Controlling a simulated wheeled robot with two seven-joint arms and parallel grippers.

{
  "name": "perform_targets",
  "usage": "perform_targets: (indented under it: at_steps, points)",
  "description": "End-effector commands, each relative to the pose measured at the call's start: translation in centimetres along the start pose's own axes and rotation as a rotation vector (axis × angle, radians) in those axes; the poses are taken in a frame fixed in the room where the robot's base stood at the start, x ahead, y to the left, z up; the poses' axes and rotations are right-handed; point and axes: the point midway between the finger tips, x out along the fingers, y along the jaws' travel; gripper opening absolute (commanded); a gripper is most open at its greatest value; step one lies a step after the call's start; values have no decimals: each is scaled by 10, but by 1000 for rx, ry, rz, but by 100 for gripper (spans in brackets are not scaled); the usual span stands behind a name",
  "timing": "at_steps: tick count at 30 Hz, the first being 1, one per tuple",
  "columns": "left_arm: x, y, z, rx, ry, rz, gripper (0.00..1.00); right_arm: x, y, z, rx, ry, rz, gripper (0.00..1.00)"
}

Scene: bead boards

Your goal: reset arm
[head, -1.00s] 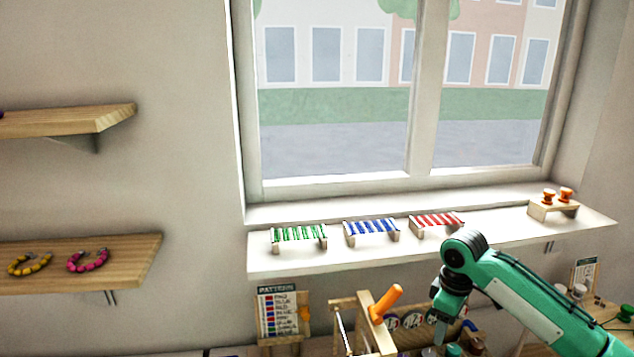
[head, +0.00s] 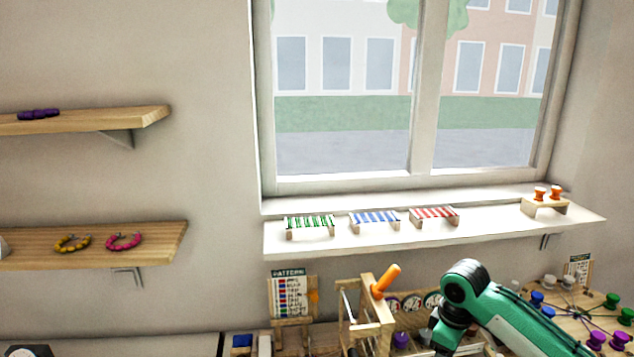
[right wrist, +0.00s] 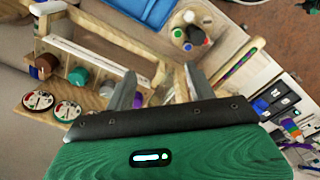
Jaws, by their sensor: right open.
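My right arm (head: 515,315) is green and comes in from the lower right in the head view. Its gripper is cut off or hidden at the bottom edge there. In the right wrist view my right gripper (right wrist: 158,88) is open, with its two grey fingers apart and nothing seen held between them. It is above the bench, close to a wooden frame (right wrist: 95,52). My left gripper is not in view.
The wooden frame with an orange handle (head: 386,281) stands left of my right arm, beside a pattern board (head: 290,296). A spool board (head: 570,302) lies right. The sill (head: 350,243) holds small bead racks. Round labelled tins (right wrist: 68,110) are near the right gripper.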

Motion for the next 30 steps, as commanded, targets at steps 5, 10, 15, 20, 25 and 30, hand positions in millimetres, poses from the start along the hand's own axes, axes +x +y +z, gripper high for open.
perform_targets:
  at_steps: [5, 10, 15, 20, 25, 30]
  points:
    - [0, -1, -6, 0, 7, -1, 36, 25, -26, -4, -14, 25, -5, 55]
    - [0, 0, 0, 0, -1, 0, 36, 54, -61, -8, -17, 66, -11, 55]
    - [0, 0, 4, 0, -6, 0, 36, 87, -108, -6, 5, 134, -20, 55]
    - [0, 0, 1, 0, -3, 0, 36, 110, -149, 4, 59, 198, -25, 55]
    - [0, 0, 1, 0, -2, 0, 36, 126, -186, 22, 146, 258, -25, 55]
    - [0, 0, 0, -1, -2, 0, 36, 136, -216, 49, 262, 299, -14, 55]
